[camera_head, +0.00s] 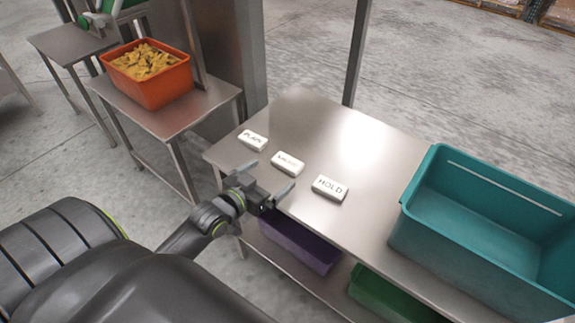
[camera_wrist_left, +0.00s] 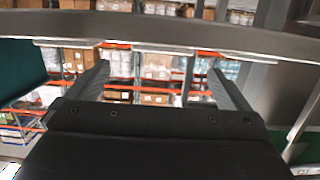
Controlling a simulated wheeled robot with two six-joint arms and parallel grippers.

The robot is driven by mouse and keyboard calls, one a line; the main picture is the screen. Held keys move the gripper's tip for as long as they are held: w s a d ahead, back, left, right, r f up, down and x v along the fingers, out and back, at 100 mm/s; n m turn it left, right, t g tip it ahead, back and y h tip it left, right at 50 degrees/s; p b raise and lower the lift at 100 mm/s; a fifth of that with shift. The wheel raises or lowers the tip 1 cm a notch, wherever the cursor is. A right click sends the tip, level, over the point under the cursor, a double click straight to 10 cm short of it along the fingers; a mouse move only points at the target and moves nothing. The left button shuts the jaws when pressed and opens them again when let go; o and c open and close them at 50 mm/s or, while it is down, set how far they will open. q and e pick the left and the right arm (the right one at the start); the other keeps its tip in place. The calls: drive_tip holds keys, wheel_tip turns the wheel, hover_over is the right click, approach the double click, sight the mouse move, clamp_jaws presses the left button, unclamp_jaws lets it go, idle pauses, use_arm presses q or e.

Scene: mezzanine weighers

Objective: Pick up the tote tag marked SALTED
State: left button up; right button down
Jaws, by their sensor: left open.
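Three white tags lie in a row on the steel table (camera_head: 370,155). The middle tag (camera_head: 288,163) has blurred lettering that looks like SALTED; its thin edge shows in the left wrist view (camera_wrist_left: 165,50), between the fingers. The tag on its left (camera_head: 252,140) seems to read PLAIN, and the one on its right (camera_head: 330,188) reads HOLD. My left gripper (camera_head: 271,177) is open and empty at the table's near edge, just in front of the middle tag. Its fingers (camera_wrist_left: 158,68) point toward the row and are apart from the tag. My right gripper is not in view.
A large teal tote (camera_head: 420,205) stands on the table's right. Purple (camera_head: 300,245) and green (camera_head: 385,295) bins sit on the shelf below. An orange crate of yellow pieces (camera_head: 165,88) stands on a side table. A metal post (camera_head: 356,50) rises behind. The table behind the tags is clear.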

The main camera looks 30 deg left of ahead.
sight(285, 163)
use_arm(q)
drive_tip(key=x, duration=0.8)
drive_tip(key=shift+w+a+f+b, duration=0.1)
drive_tip(key=shift+w+f+b, duration=0.15)
drive_tip(key=shift+w+b, duration=0.15)
drive_tip(key=c, duration=1)
